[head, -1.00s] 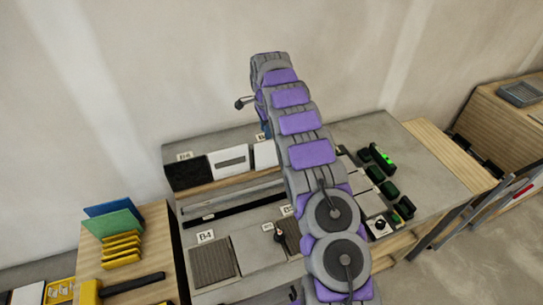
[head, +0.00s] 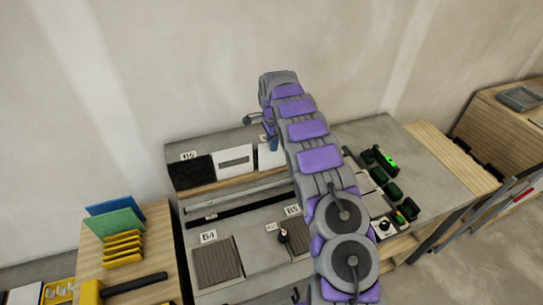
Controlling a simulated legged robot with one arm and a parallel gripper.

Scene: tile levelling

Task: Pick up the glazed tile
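Tiles stand in a row at the back of the grey bench: a black one (head: 192,172), a white one with a grey slot (head: 234,161) and a plain white one (head: 267,156), partly hidden by my arm. I cannot tell for sure which is the glazed tile; the plain white one looks likely. My arm reaches over the bench and bends down at its far end. My gripper (head: 272,142) is small and mostly hidden there, in front of or above the plain white tile. I cannot see its opening or any contact.
Ribbed tiles lie at the bench front by the B4 label (head: 208,237). A dark rail (head: 232,214) crosses the bench. Dark green blocks and a green-lit device (head: 385,158) sit at right. A wooden stand at left holds coloured sheets (head: 117,222) and a yellow-headed mallet (head: 125,286).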

